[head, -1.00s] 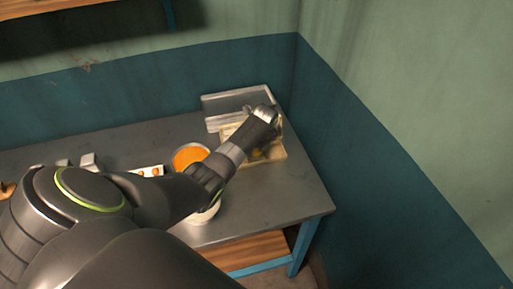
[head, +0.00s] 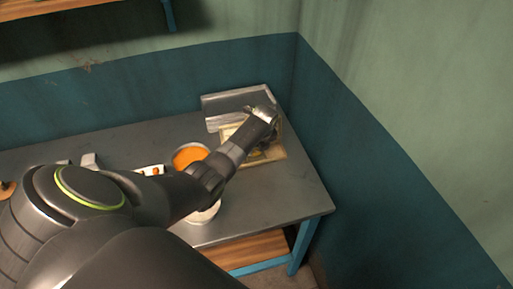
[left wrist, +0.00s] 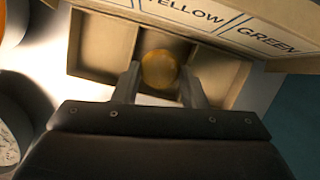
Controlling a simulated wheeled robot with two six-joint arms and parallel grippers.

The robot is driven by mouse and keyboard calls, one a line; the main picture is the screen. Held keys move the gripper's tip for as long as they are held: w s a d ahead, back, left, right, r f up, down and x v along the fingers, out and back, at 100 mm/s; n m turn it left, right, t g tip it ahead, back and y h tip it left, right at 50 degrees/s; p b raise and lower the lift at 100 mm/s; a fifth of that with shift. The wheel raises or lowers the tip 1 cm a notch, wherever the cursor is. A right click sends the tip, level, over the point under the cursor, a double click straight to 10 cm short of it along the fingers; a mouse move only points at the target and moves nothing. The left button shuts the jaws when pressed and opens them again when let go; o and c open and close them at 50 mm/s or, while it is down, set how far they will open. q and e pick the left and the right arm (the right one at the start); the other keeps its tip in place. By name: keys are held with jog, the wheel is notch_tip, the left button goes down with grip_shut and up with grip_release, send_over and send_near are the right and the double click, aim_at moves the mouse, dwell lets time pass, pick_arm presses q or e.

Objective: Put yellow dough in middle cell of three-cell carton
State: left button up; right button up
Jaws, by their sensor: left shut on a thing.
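The three-cell carton (head: 278,153) sits at the right end of the table, partly hidden by my left arm. In the left wrist view the carton (left wrist: 97,62) shows its cells, with a panel reading YELLOW and GREEN along the top. The yellow dough (left wrist: 159,68) is a round ball between the fingertips of my left gripper (left wrist: 160,85), over or in the middle cell. I cannot tell whether it touches the cell floor. My left gripper (head: 265,113) is shut on it and mostly hidden by its own wrist in the head view. My right gripper is not in view.
A metal tray (head: 225,101) stands behind the carton. A bowl of orange contents (head: 190,156) and a white bowl (head: 204,216) stand left of it, close to my left arm. A wall (head: 330,130) rises just right of the table. The table's front right is clear.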

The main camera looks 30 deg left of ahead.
pick_arm(q)
jog(key=o, duration=1)
jog(key=v, duration=1.7)
jog(key=shift+r, duration=0.3)
